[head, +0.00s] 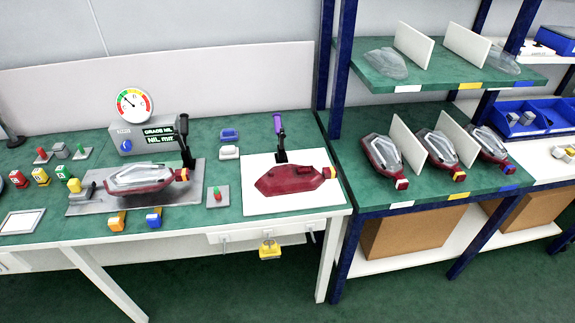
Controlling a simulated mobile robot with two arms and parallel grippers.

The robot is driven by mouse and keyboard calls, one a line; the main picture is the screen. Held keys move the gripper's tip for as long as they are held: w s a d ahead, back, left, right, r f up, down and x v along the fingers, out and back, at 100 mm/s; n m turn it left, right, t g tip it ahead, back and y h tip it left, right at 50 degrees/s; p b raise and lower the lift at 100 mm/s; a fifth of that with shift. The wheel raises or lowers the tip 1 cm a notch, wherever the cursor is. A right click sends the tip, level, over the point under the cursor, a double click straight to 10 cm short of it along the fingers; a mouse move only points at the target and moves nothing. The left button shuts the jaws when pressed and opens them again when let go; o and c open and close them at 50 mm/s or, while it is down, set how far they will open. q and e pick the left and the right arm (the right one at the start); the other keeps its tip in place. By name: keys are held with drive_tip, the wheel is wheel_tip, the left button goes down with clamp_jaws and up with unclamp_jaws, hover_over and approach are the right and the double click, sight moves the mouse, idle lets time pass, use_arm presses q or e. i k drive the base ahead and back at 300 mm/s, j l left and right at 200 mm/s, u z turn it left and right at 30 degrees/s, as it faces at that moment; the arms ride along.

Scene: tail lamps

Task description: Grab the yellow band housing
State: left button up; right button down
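On the right rack's middle shelf, three red and clear lamp housings lie in a row. The middle housing (439,148) has a yellow band at its front end, behind a yellow shelf label (458,196). The left housing (382,155) has a white end and the right housing (490,144) a blue one. On the workbench, a red housing (290,181) with a yellow-orange end lies on a white mat (262,205). A clear-topped lamp (145,178) with a yellow end sits on a grey plate. Neither of my grippers is in view.
White dividers (458,139) stand between the shelf housings. Clear lenses (385,62) lie on the upper shelf, close above. Dark blue rack posts (338,110) flank the shelves. A gauge box (145,135), two upright lever handles and several small coloured blocks crowd the bench. Green floor (240,290) lies open in front.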

sight(284, 180)
drive_tip(key=i+l+u, duration=0.15)
drive_tip(key=l, duration=0.2)
drive_tip(key=i+l+u, duration=0.15)
drive_tip(key=l, duration=0.25)
drive_tip(key=i+l+u, duration=0.15)
drive_tip(key=l, duration=0.3)
drive_tip(key=i+l+u, duration=0.15)
drive_tip(key=l, duration=0.3)
drive_tip(key=i+l+u, duration=0.15)
drive_tip(key=l, duration=0.3)
